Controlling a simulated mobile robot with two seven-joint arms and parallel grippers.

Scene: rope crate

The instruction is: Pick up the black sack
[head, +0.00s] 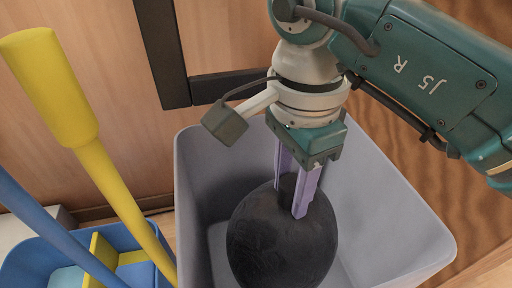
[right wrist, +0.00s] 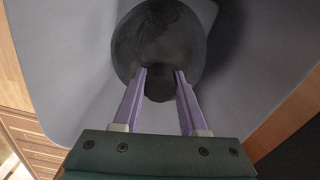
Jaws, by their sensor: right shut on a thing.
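The black sack (head: 280,244) is a dark, round, full bag inside the grey crate (head: 196,180). My right gripper (head: 297,196) reaches down into the crate from above, with its purple fingers on either side of the sack's narrow neck. It is shut on that neck. In the right wrist view the sack (right wrist: 158,38) lies just beyond the fingertips (right wrist: 159,78), with the dark neck between them. Whether the sack touches the crate floor I cannot tell. My left gripper is not in view.
A blue bucket (head: 40,262) with yellow parts stands left of the crate. A yellow handle (head: 112,180) and a blue handle (head: 50,232) rise from it, close to the crate's left rim. A wooden wall (head: 110,60) with a dark frame (head: 165,60) is behind.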

